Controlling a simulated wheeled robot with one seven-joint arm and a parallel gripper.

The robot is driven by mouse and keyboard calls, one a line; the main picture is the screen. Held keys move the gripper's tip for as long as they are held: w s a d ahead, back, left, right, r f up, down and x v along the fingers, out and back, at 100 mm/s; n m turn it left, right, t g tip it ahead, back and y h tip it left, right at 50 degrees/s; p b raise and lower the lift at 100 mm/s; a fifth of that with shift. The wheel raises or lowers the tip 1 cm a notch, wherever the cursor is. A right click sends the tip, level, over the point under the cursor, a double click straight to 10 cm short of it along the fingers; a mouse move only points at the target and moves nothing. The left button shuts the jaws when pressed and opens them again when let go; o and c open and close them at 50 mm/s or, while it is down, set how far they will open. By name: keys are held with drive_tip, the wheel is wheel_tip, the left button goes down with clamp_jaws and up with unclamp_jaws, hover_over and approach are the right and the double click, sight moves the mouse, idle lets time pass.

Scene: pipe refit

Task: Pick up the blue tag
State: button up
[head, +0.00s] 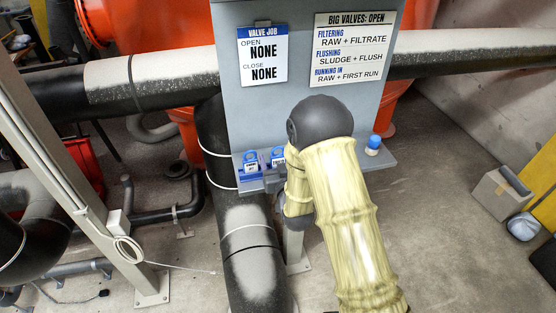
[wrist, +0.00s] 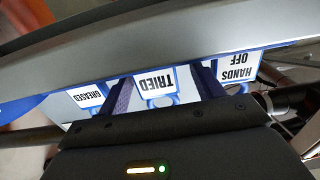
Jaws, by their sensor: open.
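Three white-labelled tags with blue borders show upside down in the wrist view: "GREASED" (wrist: 86,98), "TRIED" (wrist: 155,84) and "HANDS OFF" (wrist: 238,66). All three have blue on them, so I cannot tell them apart by colour. My gripper (wrist: 165,82) is open, with one finger on each side of the "TRIED" tag. Whether the fingers touch it is unclear. In the head view, two blue tags (head: 250,160) (head: 278,155) show on the grey board's ledge; my gripper (head: 273,180) is at the ledge's front edge, and my arm hides the ledge's middle.
The grey board (head: 300,75) carries a "VALVE JOB" sign (head: 263,55) and a "BIG VALVES: OPEN" sign (head: 352,48). A blue-topped item (head: 373,146) stands at the ledge's right end. Thick pipes (head: 150,85) run behind and below. A cardboard box (head: 495,196) is far right.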

drive_tip(key=shift+w+d, duration=0.1)
drive_tip(key=shift+w, duration=0.1)
drive_tip(key=c, duration=1)
drive_tip(key=shift+r, duration=0.15)
drive_tip(key=shift+c, duration=0.3)
wheel_tip(320, 180, up, 10)
drive_tip(key=shift+f+b, duration=0.15)
drive_tip(key=shift+b, duration=0.65)
